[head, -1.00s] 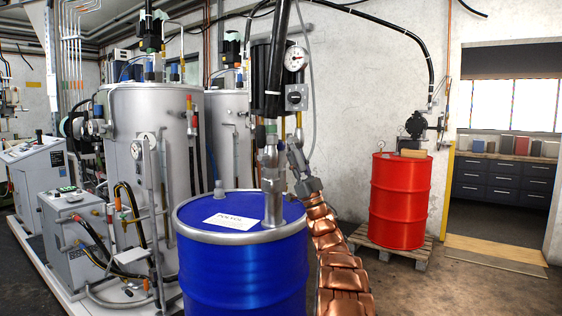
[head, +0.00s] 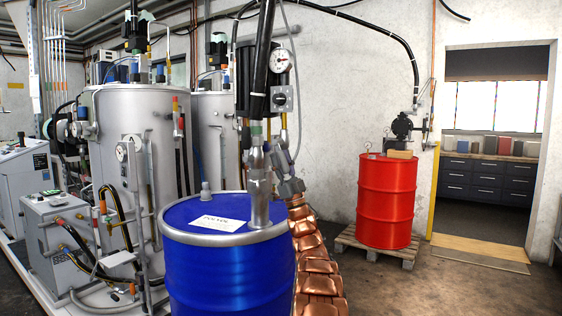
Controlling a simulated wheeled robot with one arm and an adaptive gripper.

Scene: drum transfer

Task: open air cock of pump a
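A drum pump (head: 259,184) stands upright in the lid of the blue drum (head: 215,270). A second, dark pump (head: 404,126) sits on the red drum (head: 386,203). No label tells which one is pump A, and I cannot single out the air cock. My gripper (head: 285,165) is just right of the blue drum's pump, below the gauge. Its fingers are small and partly hidden by the pump, so its opening is unclear.
Grey tanks with pipes and hoses (head: 125,160) crowd the left. The red drum stands on a wooden pallet (head: 346,240) by the wall. A doorway with dark drawers (head: 487,177) is at the right. Bare floor is free in the right foreground.

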